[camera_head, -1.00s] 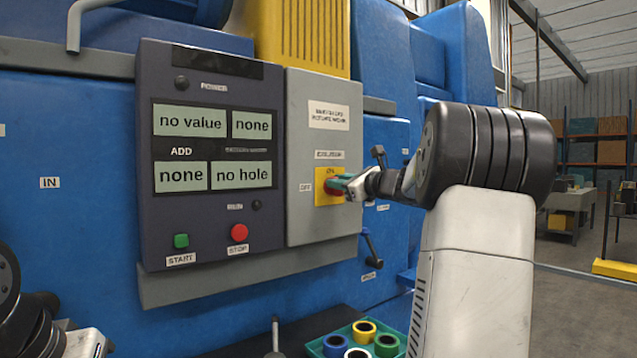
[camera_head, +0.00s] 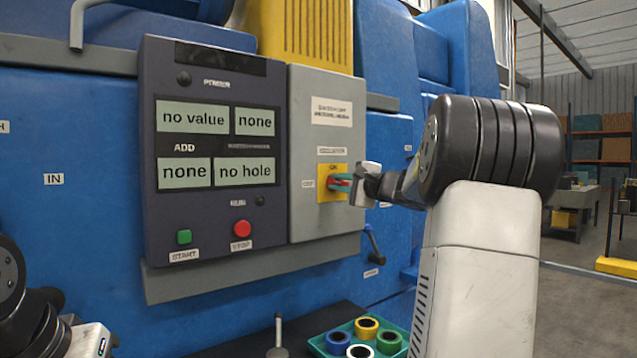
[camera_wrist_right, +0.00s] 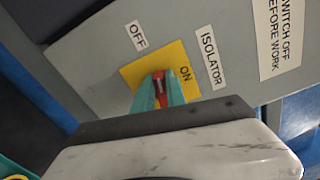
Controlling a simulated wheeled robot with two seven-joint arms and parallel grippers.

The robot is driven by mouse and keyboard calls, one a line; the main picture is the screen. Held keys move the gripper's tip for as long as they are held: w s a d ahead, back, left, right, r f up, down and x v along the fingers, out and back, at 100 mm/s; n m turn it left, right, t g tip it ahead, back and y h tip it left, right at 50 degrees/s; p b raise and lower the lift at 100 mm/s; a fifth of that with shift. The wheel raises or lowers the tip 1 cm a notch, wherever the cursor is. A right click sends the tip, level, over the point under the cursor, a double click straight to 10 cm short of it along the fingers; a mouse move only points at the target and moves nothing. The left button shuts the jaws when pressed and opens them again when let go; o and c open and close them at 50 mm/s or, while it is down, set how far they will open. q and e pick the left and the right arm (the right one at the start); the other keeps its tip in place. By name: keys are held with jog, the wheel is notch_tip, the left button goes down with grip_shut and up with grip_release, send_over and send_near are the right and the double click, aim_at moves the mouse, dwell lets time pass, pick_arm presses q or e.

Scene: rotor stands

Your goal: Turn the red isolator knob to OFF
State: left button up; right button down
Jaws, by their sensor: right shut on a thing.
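The red isolator knob (camera_wrist_right: 160,86) sits on a yellow plate (camera_head: 324,195) on the grey switch box. My right gripper (camera_head: 340,182) is shut on the knob; its teal fingers lie on both sides of it in the wrist view. ON is printed on the plate, and the OFF label (camera_wrist_right: 137,35) is beside it. In the wrist view the knob's visible end points toward the top, between the ON and OFF markings; its exact angle is partly hidden by the fingers. Part of my left gripper (camera_head: 90,341) shows at the bottom left, its jaws unclear.
A dark panel (camera_head: 213,265) with displays, a green START button (camera_head: 184,237) and a red STOP button (camera_head: 242,229) adjoins the box. A lever (camera_head: 375,244) hangs below right. A green tray (camera_head: 317,345) with coloured rings stands below.

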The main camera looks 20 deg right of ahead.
jog(key=shift+f+n, duration=0.25)
jog(key=shift+n, duration=0.95)
jog(key=c, duration=1.4)
grip_release()
jog(key=shift+o, duration=0.2)
jog(key=v, duration=0.7)
jog(key=shift+s+d, duration=0.15)
jog(key=shift+s, duration=0.25)
